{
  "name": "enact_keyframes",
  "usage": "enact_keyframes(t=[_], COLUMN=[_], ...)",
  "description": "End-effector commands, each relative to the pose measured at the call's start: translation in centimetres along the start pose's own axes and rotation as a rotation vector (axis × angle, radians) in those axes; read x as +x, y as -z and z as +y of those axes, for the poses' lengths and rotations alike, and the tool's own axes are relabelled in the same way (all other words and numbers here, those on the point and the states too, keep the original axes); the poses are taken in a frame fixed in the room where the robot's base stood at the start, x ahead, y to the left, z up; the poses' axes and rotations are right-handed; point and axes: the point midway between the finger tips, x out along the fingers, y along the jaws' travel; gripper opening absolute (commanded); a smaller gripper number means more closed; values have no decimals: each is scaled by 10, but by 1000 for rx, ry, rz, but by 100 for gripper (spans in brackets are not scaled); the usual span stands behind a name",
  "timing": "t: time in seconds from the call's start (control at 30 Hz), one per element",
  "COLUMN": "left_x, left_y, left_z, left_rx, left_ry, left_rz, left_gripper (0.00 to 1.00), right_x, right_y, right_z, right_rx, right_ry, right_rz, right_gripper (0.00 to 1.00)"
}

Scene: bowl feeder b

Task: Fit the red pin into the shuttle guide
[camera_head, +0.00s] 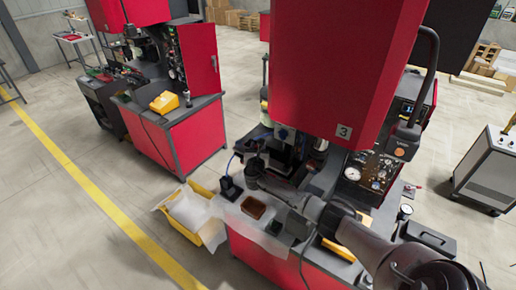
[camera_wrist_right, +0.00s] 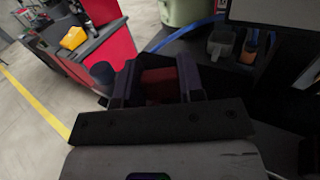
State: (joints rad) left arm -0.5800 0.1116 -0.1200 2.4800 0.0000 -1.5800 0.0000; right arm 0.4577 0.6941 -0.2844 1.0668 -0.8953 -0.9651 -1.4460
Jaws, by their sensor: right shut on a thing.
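My right gripper (camera_wrist_right: 158,80) is shut on a dark red block-like piece, the red pin (camera_wrist_right: 160,86), which shows in shadow between the two dark fingers in the right wrist view. In the head view my right arm reaches in from the lower right, and the right gripper (camera_head: 257,160) is at the red machine, near its dark tooling under the big red housing. The pin cannot be made out there. I cannot clearly pick out the shuttle guide in either view; the arm and machine parts cover much of that area. My left gripper is not in view.
The red machine housing (camera_head: 345,65) overhangs the work area. A small brown tray (camera_head: 253,208) lies on the bench front. A yellow bin (camera_head: 181,228) with a translucent liner stands left of it. A gauge panel (camera_head: 367,172) is at the right. Another red machine (camera_head: 180,133) stands behind left.

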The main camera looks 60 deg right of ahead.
Motion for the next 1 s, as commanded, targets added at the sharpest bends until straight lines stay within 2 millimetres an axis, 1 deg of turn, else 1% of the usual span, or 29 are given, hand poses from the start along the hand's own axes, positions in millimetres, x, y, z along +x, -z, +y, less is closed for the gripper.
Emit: enact_keyframes(t=[0.07, 0.1, 0.4, 0.63, 0.77, 0.87, 1.0], left_x=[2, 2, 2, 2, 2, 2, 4], left_y=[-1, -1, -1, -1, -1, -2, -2], left_z=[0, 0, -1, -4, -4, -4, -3], left_rx=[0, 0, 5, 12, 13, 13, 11], left_ry=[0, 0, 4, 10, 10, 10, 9], left_rz=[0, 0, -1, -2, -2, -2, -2], left_gripper=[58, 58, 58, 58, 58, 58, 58], right_x=[0, 0, 0, -1, -7, -17, -40], right_y=[3, 2, 3, 3, 3, 4, 4], right_z=[0, 0, 0, 0, 0, 0, 0], right_rx=[0, 0, -1, -1, -1, -1, 0], right_ry=[0, 0, 0, 0, -1, -3, -4], right_rz=[0, 0, 1, 2, 1, 0, 1], right_gripper=[12, 37, 65, 65, 65, 65, 65])
